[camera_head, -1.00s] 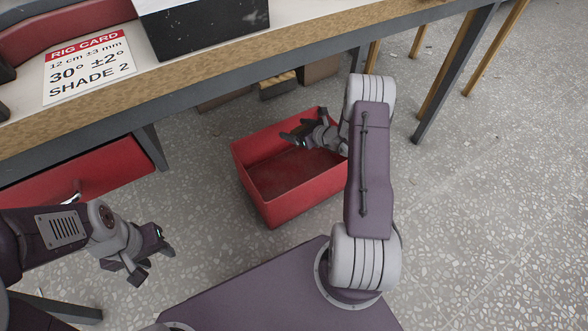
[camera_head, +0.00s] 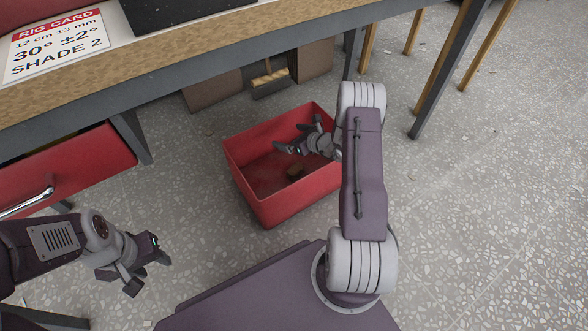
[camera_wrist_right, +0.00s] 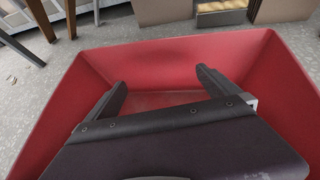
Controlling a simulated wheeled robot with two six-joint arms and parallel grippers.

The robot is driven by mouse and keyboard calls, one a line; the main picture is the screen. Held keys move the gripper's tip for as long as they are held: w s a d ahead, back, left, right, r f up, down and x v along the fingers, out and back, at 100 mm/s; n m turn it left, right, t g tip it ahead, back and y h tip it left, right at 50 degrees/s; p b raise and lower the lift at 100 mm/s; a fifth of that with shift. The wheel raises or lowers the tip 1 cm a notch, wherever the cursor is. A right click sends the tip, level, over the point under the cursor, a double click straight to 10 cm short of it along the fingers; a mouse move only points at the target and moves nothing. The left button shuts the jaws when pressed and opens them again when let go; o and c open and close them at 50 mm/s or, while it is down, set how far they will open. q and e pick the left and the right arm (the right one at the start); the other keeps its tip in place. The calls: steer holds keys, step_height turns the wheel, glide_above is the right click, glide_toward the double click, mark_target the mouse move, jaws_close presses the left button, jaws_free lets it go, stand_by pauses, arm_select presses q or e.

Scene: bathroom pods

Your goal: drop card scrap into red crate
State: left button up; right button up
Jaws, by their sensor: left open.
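The red crate (camera_head: 270,208) stands on the floor, and its walls fill much of the right wrist view (camera_wrist_right: 275,75). A small brown piece, which looks like the card scrap (camera_head: 294,173), is inside the crate, low down near its middle. My right gripper (camera_head: 298,136) is over the crate, its fingers spread and empty. In the right wrist view the same gripper (camera_wrist_right: 160,80) shows its two fingers apart, with only crate floor between them. My own gripper hides the scrap there. My left gripper (camera_head: 148,268) is open and empty, left of the crate.
A workbench (camera_head: 200,55) with a rig card (camera_head: 58,46) runs across the back. A red drawer (camera_head: 75,165) juts out at left. Brown boxes (camera_head: 215,92) stand on the floor under the bench. The speckled floor to the right is clear.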

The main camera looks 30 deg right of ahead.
steer(key=p+v, duration=0.6)
steer(key=v, duration=0.3)
steer(key=shift+s, duration=0.1)
stand_by(0.3)
